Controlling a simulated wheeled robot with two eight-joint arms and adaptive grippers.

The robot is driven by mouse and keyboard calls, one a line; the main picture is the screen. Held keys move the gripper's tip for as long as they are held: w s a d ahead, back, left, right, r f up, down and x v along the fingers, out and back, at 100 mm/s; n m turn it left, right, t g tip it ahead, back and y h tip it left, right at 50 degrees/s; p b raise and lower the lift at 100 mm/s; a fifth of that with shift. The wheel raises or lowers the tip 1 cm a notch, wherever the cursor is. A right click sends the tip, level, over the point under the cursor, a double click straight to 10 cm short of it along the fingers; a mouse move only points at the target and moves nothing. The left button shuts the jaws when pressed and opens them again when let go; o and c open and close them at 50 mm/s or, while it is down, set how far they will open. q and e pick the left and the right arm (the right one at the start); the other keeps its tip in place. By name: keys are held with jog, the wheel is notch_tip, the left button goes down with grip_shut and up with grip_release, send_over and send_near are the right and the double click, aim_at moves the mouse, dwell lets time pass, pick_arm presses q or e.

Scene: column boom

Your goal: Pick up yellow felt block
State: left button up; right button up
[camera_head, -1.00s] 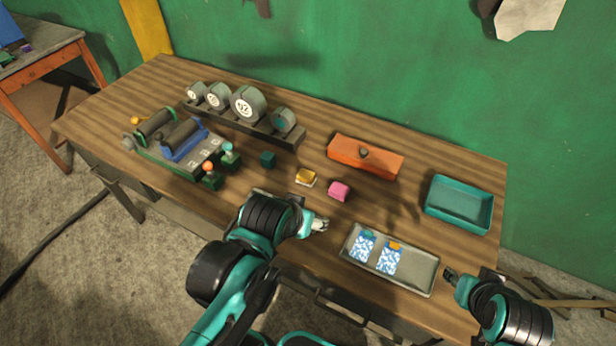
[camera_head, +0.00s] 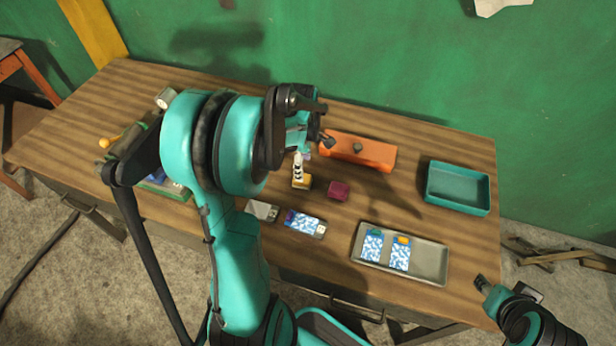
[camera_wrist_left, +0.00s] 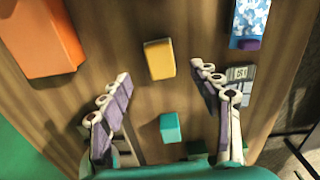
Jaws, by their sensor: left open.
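The yellow felt block (camera_head: 302,182) lies on the wooden table, left of the pink block (camera_head: 338,190). In the left wrist view the yellow block (camera_wrist_left: 159,59) is in full sight, just ahead of and between the fingers. My left gripper (camera_head: 298,165) reaches down above the block in the head view, and its arm covers much of the left of the table. In the left wrist view its fingers (camera_wrist_left: 160,75) are spread wide with nothing held. My right gripper (camera_head: 482,283) is at the table's front right edge; its jaws are too small to tell.
A teal block (camera_wrist_left: 170,127) lies near the yellow one in the left wrist view. An orange box (camera_head: 358,150) stands behind. Two flat items (camera_head: 305,223) lie in front. A grey tray (camera_head: 428,265) holds patterned cards; an empty teal tray (camera_head: 457,188) stands right.

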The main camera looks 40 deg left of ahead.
aim_at(306, 185)
pick_arm(q)
notch_tip(306, 185, down, 2)
jog(key=shift+f+b, duration=0.1)
jog(key=shift+b, duration=0.2)
jog(key=f+b, duration=0.2)
jog(key=f, duration=0.3)
jog(key=shift+a, duration=0.2)
jog(key=shift+s, duration=0.1)
jog(key=c, duration=1.3)
